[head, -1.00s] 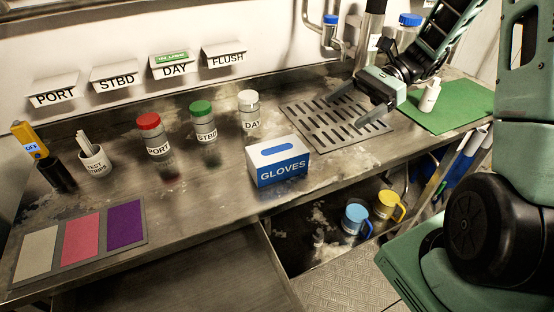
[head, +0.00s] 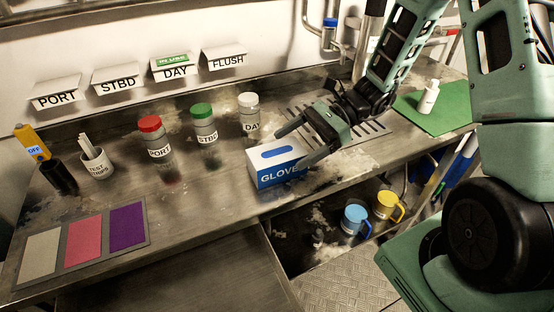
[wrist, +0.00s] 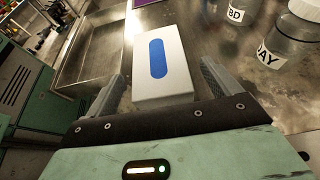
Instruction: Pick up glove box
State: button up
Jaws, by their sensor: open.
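The glove box (head: 268,170) is white and blue with a blue oval slot on top and the word GLOVES on its front. It sits upright on the steel counter near its front edge. My gripper (head: 291,146) is open, with one finger behind the box and the other at its right front corner, partly covering the lettering. In the wrist view the box (wrist: 159,62) lies ahead of and between the two spread fingers (wrist: 162,85). No grip on the box shows.
Bottles labelled PORT (head: 157,146), STBD (head: 205,128) and DAY (head: 249,117) stand behind and left of the box. A drain grate (head: 372,133) and green mat (head: 446,106) lie right. Blue (head: 354,217) and yellow (head: 385,205) mugs are below the counter.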

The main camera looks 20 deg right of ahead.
aim_at(277, 162)
jog(key=shift+x, duration=1.35)
jog(key=c, duration=1.2)
jog(key=shift+o, duration=0.2)
